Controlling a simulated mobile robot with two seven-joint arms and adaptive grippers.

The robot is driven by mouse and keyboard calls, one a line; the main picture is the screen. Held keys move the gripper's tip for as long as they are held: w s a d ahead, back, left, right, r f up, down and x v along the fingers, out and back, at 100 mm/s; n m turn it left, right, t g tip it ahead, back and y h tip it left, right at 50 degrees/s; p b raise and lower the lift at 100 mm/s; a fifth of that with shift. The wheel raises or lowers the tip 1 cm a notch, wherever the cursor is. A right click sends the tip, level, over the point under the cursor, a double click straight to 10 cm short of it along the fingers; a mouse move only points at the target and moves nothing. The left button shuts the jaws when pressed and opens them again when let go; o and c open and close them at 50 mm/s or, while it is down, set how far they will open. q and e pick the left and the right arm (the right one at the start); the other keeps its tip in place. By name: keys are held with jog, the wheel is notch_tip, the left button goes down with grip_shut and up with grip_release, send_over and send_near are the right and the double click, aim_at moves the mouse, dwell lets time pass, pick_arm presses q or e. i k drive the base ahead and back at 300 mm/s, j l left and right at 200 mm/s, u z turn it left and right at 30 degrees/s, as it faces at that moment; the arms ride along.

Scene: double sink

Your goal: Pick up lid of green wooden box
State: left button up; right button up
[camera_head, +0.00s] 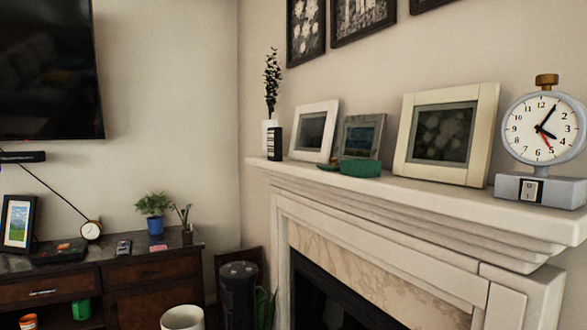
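A low, round green box (361,168) sits on the mantel shelf, in front of a small grey picture frame. I cannot make out a seam between its lid and its body. Another small green object (81,309) is in the open shelf of the dark cabinet at the lower left; its details are too small to tell. Neither of my grippers shows in the head view.
The white mantel (420,196) also holds picture frames, a scale-like clock (542,130) at right and a white vase (268,135) at left. A dark bin (239,292) and white bucket (183,318) stand below. The dark cabinet (150,268) bears plants and small items.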

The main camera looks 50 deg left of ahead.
aim_at(333, 168)
jog(key=u, duration=1.4)
